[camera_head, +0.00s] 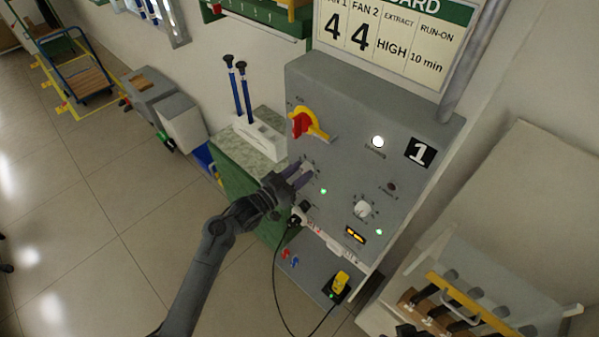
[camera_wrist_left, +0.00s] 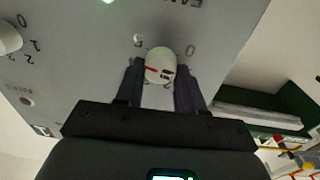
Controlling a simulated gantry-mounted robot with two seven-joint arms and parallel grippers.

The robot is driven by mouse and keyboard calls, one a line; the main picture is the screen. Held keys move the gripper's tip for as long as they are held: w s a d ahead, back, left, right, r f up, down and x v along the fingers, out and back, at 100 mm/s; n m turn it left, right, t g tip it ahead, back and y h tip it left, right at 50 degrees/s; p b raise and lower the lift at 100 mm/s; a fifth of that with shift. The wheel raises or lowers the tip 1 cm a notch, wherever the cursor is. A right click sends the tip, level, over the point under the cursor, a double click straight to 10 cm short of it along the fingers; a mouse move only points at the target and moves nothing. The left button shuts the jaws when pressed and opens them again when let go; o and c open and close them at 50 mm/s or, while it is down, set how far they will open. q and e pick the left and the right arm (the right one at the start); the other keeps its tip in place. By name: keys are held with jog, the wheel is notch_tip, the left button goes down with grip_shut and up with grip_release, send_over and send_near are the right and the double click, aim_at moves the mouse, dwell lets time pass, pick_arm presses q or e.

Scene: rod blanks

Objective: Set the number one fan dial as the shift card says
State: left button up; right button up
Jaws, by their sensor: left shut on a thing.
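The shift card (camera_head: 393,42) at the top of the head view reads 4 under FAN 1, 4 under FAN 2, HIGH under EXTRACT and 10 min under RUN-ON. My left gripper (camera_head: 300,175) reaches the grey control panel (camera_head: 335,115). In the left wrist view its fingers (camera_wrist_left: 160,88) are shut on a pale round dial (camera_wrist_left: 160,64), one on each side. A red mark on this dial points left in that view. A 0 shows beside it; its full label and setting are unclear. A second white dial (camera_head: 362,209) also shows in the left wrist view (camera_wrist_left: 8,37).
A red and yellow rotary switch (camera_head: 303,123) sits above the gripper, with a lit white lamp (camera_head: 377,141) to its right. Below hang a black cable (camera_head: 276,285) and a yellow plug-like part (camera_head: 341,281). Blue rods (camera_head: 240,90) stand in a white block at left.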

pick_arm(q)
jog(key=n, duration=0.4)
jog(key=shift+n+p, duration=0.3)
jog(key=shift+p, duration=0.05)
jog(key=shift+n, duration=0.3)
jog(key=o, duration=1)
jog(key=shift+s+a+f, duration=0.1)
jog(key=shift+a, duration=0.05)
jog(key=b+v, duration=0.1)
jog(key=v, duration=0.9)
jog(key=shift+s+a+f+b, duration=0.1)
jog(key=shift+s+b, duration=0.15)
jog(key=shift+b, duration=0.05)
